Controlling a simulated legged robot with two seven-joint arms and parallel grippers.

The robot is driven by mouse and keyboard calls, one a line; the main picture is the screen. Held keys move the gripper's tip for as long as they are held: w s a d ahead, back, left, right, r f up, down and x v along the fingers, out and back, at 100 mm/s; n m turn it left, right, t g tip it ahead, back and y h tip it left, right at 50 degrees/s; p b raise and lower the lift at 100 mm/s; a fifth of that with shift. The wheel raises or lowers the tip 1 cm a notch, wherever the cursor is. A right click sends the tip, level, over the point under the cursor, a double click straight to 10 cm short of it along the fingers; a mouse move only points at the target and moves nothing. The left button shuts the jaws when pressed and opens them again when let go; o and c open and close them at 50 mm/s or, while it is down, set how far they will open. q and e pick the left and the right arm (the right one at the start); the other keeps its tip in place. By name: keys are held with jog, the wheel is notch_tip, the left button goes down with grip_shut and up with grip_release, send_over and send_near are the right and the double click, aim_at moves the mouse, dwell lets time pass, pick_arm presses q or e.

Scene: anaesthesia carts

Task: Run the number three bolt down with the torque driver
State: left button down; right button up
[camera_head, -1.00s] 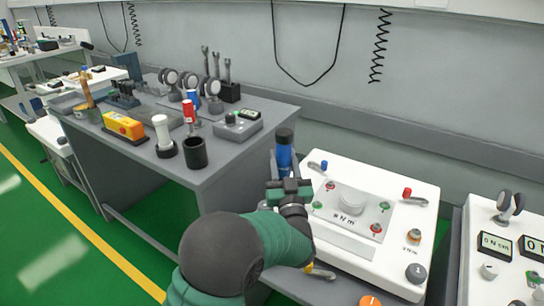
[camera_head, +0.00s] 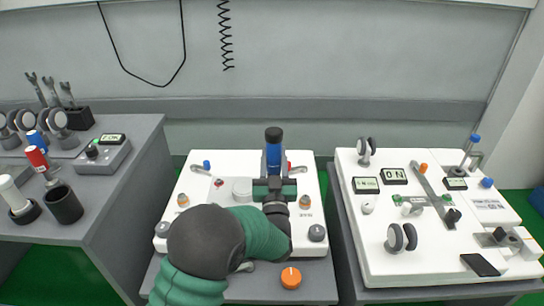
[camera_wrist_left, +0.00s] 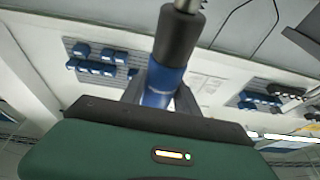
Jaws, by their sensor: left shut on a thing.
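My left gripper (camera_head: 274,187) is shut on the torque driver (camera_head: 273,155), which has a blue body and a black cap and stands about upright. The driver also shows in the left wrist view (camera_wrist_left: 163,85), rising from between the jaws. The gripper is over the right part of the white bolt station (camera_head: 205,184). My right gripper is not in view.
A white cart (camera_head: 440,262) with displays stands to the right. A grey bench (camera_head: 115,175) with tools stands to the left.

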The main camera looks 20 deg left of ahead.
aim_at(272, 172)
pick_arm(q)
jog(key=shift+a+f+b, duration=0.2)
jog(key=shift+f+b, duration=0.15)
jog(key=shift+b, duration=0.05)
notch_tip(272, 172, down, 5)
jog(key=b, duration=0.4)
jog(key=shift+s+f+b, duration=0.2)
jog(key=shift+f+b, duration=0.4)
jog(key=shift+f, duration=0.1)
dwell(2.5)
jog(key=shift+w+r+p, duration=0.1)
jog(key=shift+r+p, duration=2.1)
jog(key=shift+r, duration=1.1)
jog(key=shift+f, duration=0.1)
